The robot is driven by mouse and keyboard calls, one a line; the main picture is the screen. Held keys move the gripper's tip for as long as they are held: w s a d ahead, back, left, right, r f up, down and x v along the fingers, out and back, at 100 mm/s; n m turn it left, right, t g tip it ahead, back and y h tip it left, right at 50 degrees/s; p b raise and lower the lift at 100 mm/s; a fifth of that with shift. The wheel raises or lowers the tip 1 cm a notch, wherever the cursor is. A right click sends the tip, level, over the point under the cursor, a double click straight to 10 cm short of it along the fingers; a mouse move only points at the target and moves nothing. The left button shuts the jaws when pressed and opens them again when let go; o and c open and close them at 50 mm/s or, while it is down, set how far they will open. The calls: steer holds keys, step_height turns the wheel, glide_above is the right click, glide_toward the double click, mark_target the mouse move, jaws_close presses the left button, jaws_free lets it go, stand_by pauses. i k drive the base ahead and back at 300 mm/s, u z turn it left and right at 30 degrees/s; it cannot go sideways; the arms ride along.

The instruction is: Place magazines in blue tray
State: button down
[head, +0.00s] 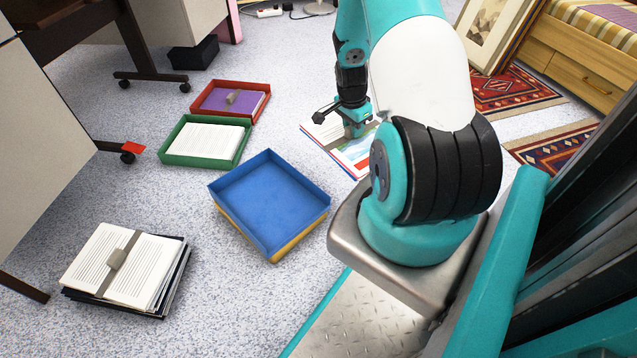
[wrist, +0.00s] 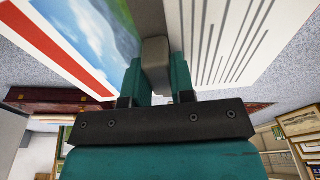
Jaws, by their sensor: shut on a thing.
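The magazines (head: 347,154) are a stack with a picture cover, red and blue edges and a grey band, at the centre right in the head view. In the wrist view the magazines (wrist: 85,45) fill the top, with a picture, a red stripe and lined print. My gripper (head: 354,128) is shut on the grey tab of their band; in the wrist view my gripper (wrist: 157,78) has a teal finger on each side of it. I cannot tell whether the stack touches the floor. The blue tray (head: 225,202) is empty and sits on a yellow tray (head: 285,250), left of the magazines.
A green tray (head: 234,160) holds lined papers, and a red tray (head: 222,84) behind it holds a purple item. A banded paper stack (head: 152,270) lies at lower left. Desk legs stand at left; rugs (head: 515,92) and a framed print (head: 492,30) are at right.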

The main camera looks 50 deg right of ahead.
mark_target(269, 202)
steer(key=z, duration=0.15)
steer(key=k, duration=0.5)
steer(key=z, duration=1)
steer(key=k, duration=0.5)
steer(key=u, duration=1.4)
steer(key=k, duration=0.25)
steer(key=i, duration=1.55)
steer(key=z, duration=0.05)
